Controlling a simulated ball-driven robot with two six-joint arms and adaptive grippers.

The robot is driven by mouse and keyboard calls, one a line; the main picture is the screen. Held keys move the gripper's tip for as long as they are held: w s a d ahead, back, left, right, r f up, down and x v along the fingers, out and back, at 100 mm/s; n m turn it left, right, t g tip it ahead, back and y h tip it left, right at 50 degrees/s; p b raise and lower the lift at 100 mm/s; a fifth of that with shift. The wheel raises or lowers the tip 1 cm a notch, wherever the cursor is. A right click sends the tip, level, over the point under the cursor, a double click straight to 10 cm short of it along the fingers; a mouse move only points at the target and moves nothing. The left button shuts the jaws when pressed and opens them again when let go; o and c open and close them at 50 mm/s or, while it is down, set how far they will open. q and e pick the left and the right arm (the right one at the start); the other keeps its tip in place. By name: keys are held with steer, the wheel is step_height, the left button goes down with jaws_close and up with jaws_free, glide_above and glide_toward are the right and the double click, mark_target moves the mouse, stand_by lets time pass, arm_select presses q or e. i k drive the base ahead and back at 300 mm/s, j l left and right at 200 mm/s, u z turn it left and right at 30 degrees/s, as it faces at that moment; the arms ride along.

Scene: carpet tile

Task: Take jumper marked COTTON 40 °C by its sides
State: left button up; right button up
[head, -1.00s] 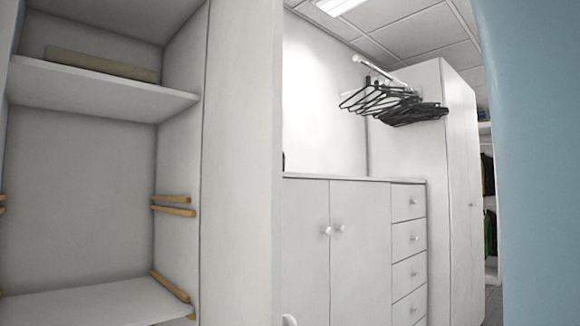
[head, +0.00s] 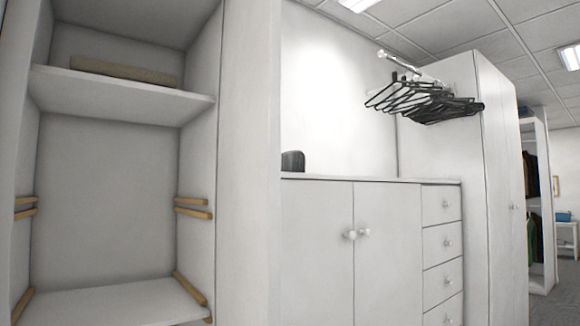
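No jumper marked COTTON 40 °C can be made out in the head view. Some dark and green garments (head: 533,235) hang in a far open wardrobe at the right, too small to read any label. Neither of my grippers shows in the view.
An open white shelf unit (head: 120,88) with wooden runners (head: 193,205) stands close at the left; a beige flat item (head: 122,70) lies on its upper shelf. A white cabinet (head: 318,235) with drawers, black hangers (head: 425,100) on a rail and a tall wardrobe (head: 500,180) stand beyond. Carpet floor (head: 560,275) shows far right.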

mark_target(292, 161)
steer(key=i+l+u, duration=0.1)
steer(key=u, duration=0.35)
steer(key=i+l+u, duration=0.1)
steer(key=u, duration=0.35)
steer(key=l+u, duration=0.25)
steer(key=u, duration=0.15)
steer(key=i+l+u, duration=0.1)
steer(key=u, duration=0.35)
steer(key=k+l, duration=0.05)
steer(key=l, duration=0.05)
